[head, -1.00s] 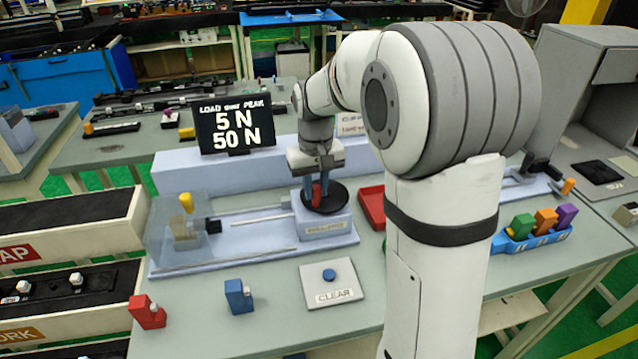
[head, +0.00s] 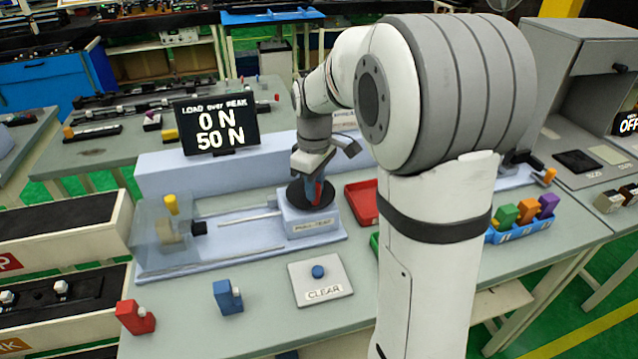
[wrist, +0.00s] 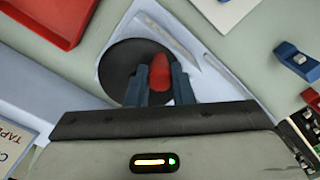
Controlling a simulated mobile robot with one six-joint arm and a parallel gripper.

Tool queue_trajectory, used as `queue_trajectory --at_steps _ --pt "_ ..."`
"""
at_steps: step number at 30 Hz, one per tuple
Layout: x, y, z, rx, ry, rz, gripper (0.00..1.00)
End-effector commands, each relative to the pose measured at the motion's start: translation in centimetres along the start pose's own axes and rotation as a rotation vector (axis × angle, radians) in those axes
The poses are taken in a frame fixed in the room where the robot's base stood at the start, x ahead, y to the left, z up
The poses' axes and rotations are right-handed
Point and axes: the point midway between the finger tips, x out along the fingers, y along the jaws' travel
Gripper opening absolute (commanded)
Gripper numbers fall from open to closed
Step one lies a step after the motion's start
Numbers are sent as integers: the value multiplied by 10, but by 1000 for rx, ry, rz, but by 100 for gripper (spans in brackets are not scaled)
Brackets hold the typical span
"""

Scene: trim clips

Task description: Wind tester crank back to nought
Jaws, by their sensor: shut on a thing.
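The tester (head: 314,225) is a pale blue bench rig with a black round crank disc (head: 297,194) on its right-hand block. A red crank knob (wrist: 160,78) stands on the disc, seen clearly in the wrist view. My gripper (wrist: 161,82) is shut on the red knob, one blue finger on each side. In the head view my gripper (head: 312,186) hides most of the knob. The display (head: 217,125) reads "LOAD over PEAK", 0 N above 50 N. A clear guard (head: 150,235) covers the rig's left end, with a yellow-topped part (head: 171,204) there.
A CLEAR pad (head: 322,287) with a blue button (head: 318,271) lies in front. A blue clip (head: 228,297) and a red clip (head: 135,317) stand to its left. A red tray (head: 362,203) is right of the crank. A blue rack (head: 530,231) holds coloured clips.

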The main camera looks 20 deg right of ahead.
Motion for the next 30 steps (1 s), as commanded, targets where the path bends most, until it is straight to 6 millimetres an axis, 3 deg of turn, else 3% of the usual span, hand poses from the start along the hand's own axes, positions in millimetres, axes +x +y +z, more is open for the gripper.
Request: queue_trajectory --at_steps 15,16,18,24,30 --pt "3 0 4 -19 -10 -6 0" --pt "3 0 4 -19 -10 -6 22" --pt "3 0 4 -19 -9 -6 28" --pt "2 1 2 -19 -5 -3 43" --pt "1 1 2 -18 -3 -1 43"
